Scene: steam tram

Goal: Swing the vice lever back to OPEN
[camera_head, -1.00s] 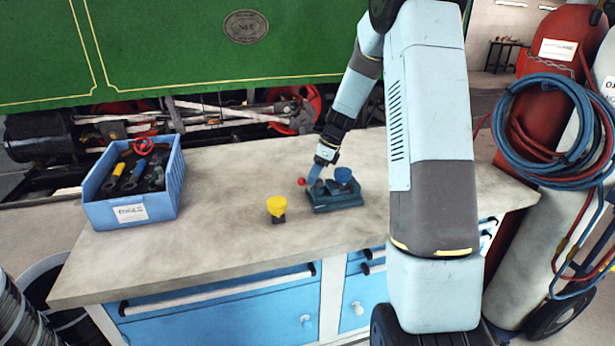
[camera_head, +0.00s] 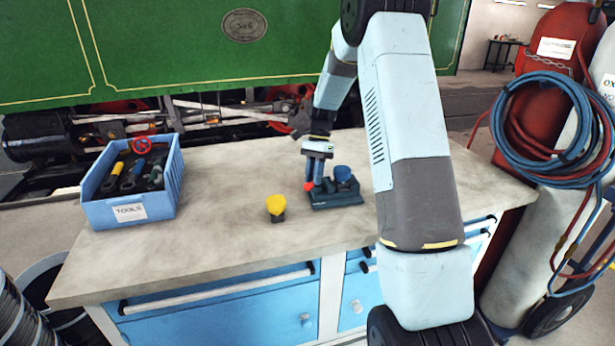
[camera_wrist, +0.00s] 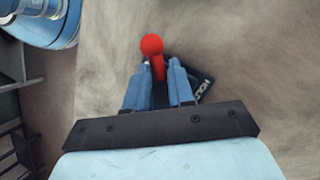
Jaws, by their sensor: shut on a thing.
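The vice (camera_head: 337,199) is a dark blue block on the workbench top, right of the middle. Its lever ends in a red ball knob (camera_head: 308,187), at the left end of the vice. The knob also shows in the wrist view (camera_wrist: 152,46), with its red stem running down between my fingers. My gripper (camera_head: 314,176) reaches down from above and is shut on the lever, just under the knob. In the wrist view my fingers (camera_wrist: 161,85) stand on both sides of the stem. A dark plate with partly hidden white lettering (camera_wrist: 200,84) shows beside the right finger.
A round blue cap (camera_head: 343,174) stands close right of my gripper. A yellow-topped piece (camera_head: 276,207) stands left of the vice. A blue tool box (camera_head: 130,205) is at the bench's left end. Bare bench (camera_head: 225,190) lies between. Gas cylinders (camera_head: 540,80) stand at the right.

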